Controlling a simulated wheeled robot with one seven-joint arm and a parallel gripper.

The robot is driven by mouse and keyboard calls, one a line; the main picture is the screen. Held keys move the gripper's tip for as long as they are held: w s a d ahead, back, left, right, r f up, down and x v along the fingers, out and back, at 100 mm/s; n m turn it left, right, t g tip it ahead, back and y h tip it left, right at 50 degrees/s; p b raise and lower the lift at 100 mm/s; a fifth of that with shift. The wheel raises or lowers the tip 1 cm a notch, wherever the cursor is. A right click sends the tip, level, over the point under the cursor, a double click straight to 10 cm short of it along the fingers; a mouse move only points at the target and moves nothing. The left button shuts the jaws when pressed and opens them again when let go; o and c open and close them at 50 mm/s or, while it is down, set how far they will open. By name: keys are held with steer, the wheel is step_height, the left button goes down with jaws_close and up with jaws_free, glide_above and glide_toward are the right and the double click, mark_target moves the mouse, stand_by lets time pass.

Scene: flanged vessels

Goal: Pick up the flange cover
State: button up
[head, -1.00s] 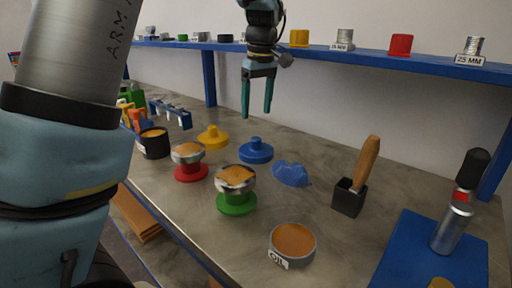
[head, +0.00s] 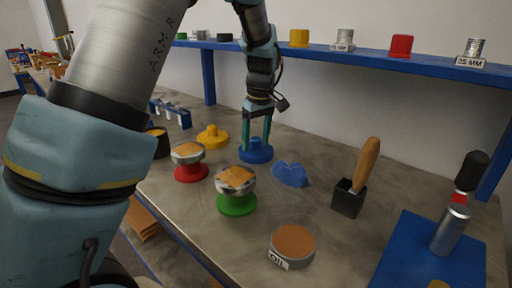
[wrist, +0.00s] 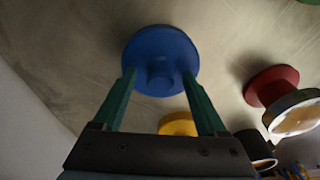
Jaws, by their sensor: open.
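A blue flange cover (head: 256,155), a round disc with a central knob, lies on the bench. A yellow flange cover (head: 212,137) of like shape lies to its left. My gripper (head: 256,146) points down over the blue cover, open, with its green fingers on either side of the knob. In the wrist view the blue cover (wrist: 160,50) is between and beyond the fingertips, with a visible gap on each side of the knob. The fingers partly hide the knob in the head view. I cannot tell how far the tips are above the disc.
A red flanged vessel (head: 188,165) and a green one (head: 236,190) stand in front. A blue cloth (head: 290,174) lies close right. An oil tin (head: 293,244), a brush in a black holder (head: 349,198) and a blue board (head: 415,255) are further right. A blue shelf (head: 370,58) runs behind.

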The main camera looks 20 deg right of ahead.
jaws_close()
stand_by(0.6)
